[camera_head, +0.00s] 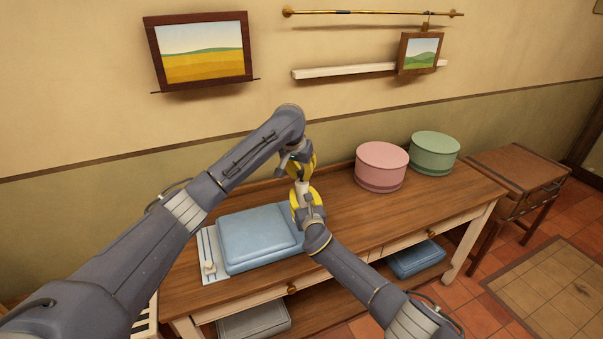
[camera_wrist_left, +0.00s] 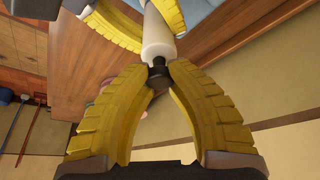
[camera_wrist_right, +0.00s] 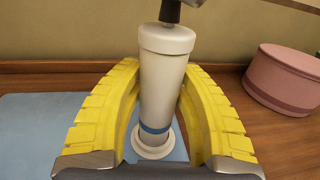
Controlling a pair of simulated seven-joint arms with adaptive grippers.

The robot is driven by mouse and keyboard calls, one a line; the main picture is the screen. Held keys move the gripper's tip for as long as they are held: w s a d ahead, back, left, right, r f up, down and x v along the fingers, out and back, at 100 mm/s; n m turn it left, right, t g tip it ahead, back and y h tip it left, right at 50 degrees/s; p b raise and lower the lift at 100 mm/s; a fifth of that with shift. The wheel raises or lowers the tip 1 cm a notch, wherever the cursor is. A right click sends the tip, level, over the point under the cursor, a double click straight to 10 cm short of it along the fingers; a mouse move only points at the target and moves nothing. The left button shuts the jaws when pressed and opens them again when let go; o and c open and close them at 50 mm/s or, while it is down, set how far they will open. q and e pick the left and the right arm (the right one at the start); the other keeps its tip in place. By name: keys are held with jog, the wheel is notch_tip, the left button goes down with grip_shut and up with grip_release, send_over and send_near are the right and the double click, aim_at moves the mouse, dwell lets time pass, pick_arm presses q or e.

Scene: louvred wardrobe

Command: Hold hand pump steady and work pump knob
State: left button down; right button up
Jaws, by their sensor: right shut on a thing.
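The hand pump is a white cylinder with a blue band and a wider foot; it stands nearly upright in the right wrist view (camera_wrist_right: 163,85) and shows small in the head view (camera_head: 302,187). My right gripper (camera_head: 304,200) is shut on the pump body, one yellow finger on each side. The dark pump knob (camera_wrist_left: 157,76) is at the top of the pump, also seen in the right wrist view (camera_wrist_right: 170,10). My left gripper (camera_wrist_left: 158,68) is above the pump with its fingertips close on both sides of the knob; whether they grip it is unclear.
A blue folded-looking block (camera_head: 258,240) lies on the wooden table (camera_head: 400,210), left of the pump. A pink round box (camera_head: 381,166) and a green round box (camera_head: 434,152) stand at the back right. Bare tabletop lies in front of the boxes. The wall is behind.

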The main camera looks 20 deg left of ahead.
aim_at(302, 173)
pick_arm(q)
jog(key=shift+r, duration=1.95)
jog(key=c, duration=1.1)
grip_release()
jog(key=v, duration=1.1)
jog(key=shift+s+r, duration=0.1)
jog(key=shift+r, duration=0.3)
